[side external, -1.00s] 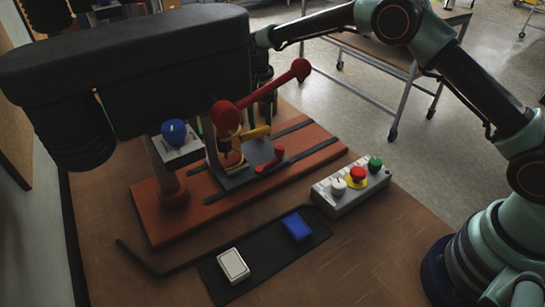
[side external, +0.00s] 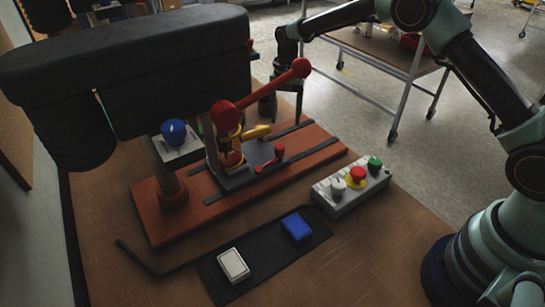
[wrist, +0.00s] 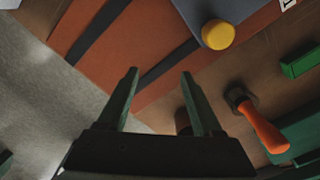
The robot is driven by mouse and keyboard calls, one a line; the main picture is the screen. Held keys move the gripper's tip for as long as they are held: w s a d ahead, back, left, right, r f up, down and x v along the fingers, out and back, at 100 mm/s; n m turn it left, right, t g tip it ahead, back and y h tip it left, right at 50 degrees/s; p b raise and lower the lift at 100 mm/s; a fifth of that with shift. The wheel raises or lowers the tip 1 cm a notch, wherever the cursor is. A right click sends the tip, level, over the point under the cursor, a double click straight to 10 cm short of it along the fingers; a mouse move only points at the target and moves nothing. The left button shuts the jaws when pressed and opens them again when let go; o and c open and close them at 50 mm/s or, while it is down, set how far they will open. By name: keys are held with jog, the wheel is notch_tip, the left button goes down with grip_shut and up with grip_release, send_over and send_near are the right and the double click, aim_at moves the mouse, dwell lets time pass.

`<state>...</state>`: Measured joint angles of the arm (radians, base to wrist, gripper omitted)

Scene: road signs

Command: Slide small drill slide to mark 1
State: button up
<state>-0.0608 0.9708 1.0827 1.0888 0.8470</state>
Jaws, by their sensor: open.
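The drill's red-orange base (side external: 315,140) with dark rails stands on the brown table. A grey slide (side external: 262,150) sits on the base under the black drill body, with a yellow handle (side external: 256,132). In the wrist view a grey slide part (wrist: 196,12) with a round yellow knob end (wrist: 218,34) is at the upper right. My gripper (side external: 284,105) is open and empty behind the red lever, over the base's far side. In the wrist view its fingers (wrist: 160,73) point toward the base corner, apart from the knob. A white label (wrist: 288,3) is cut off at the top edge.
A red lever (side external: 275,85) rises in front of my gripper. A button box (side external: 350,185) and a black mat (side external: 265,262) with white and blue blocks lie in front. An orange-handled tool (wrist: 262,128) lies right of my fingers in the wrist view. Floor shows beyond the table.

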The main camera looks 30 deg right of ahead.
jog(key=d, duration=0.8)
jog(key=shift+d+r, duration=0.3)
jog(key=shift+d, duration=0.1)
notch_tip(320, 180, up, 12)
jog(key=s+a+r+n+t, duration=0.1)
jog(key=s+a+r+n, duration=0.1)
jog(key=s+r, duration=0.3)
jog(key=s+a+r+n+t, duration=0.2)
jog(key=s+r, duration=0.3)
jog(key=s, duration=0.4)
jog(key=shift+s+r+n, duration=0.2)
jog(key=shift+s+n, duration=0.2)
jog(key=shift+n, duration=0.3)
jog(key=shift+s, duration=0.15)
jog(key=s+a+f+n+t, duration=0.1)
jog(key=s+f+n+t, duration=0.1)
jog(key=s, duration=0.8)
jog(key=shift+s+a+f+n+t, duration=0.3)
jog(key=shift+s+f+n, duration=0.1)
jog(key=shift+f+n, duration=0.45)
